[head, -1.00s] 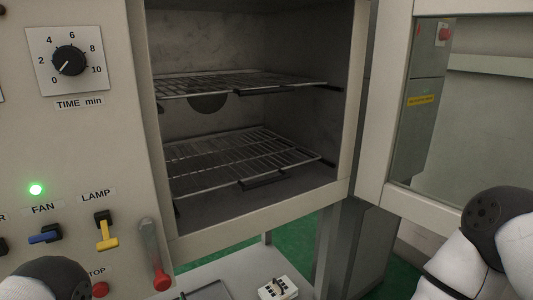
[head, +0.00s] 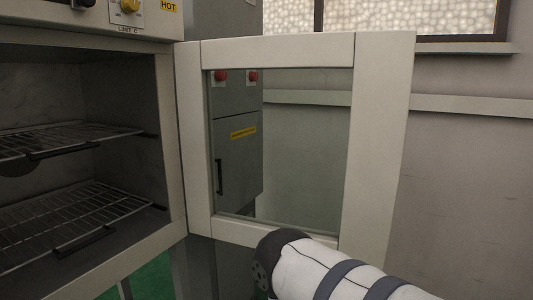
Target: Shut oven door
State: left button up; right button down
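The oven door (head: 379,135) stands wide open in the head view, a pale frame around a glass window (head: 300,150). It is hinged at the right side of the oven opening. The oven (head: 172,140) is at the left, with its dark cavity and two wire racks (head: 75,211) exposed. My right arm comes in at the bottom right, in front of the door's lower edge. Its gripper is not in view, and I cannot tell whether the arm touches the door. My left arm and gripper are not in view.
A grey cabinet with red buttons shows through the door window. A wall (head: 465,190) with a rail is behind the door at the right. Green floor shows below the oven.

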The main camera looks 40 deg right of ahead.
aim_at(382, 62)
jog(key=k+l+u, duration=0.1)
jog(key=l, duration=0.25)
jog(key=k+l+u, duration=0.1)
jog(key=l, duration=0.25)
jog(key=k+l+u, duration=0.1)
jog(key=k+l, duration=0.15)
jog(key=k+l+u, duration=0.1)
jog(key=l, duration=0.3)
jog(key=k+l+u, duration=0.1)
jog(key=l, duration=0.25)
jog(key=k+l+u, duration=0.15)
jog(key=l, duration=0.2)
jog(key=k+l+u, duration=0.1)
jog(key=l, duration=0.25)
jog(key=k+l+u, duration=0.1)
jog(key=l, duration=0.2)
jog(key=i+l+u, duration=0.15)
jog(key=l+u, duration=0.15)
jog(key=l, duration=0.7)
jog(key=l+u, duration=0.35)
jog(key=l, duration=0.6)
jog(key=i, duration=0.05)
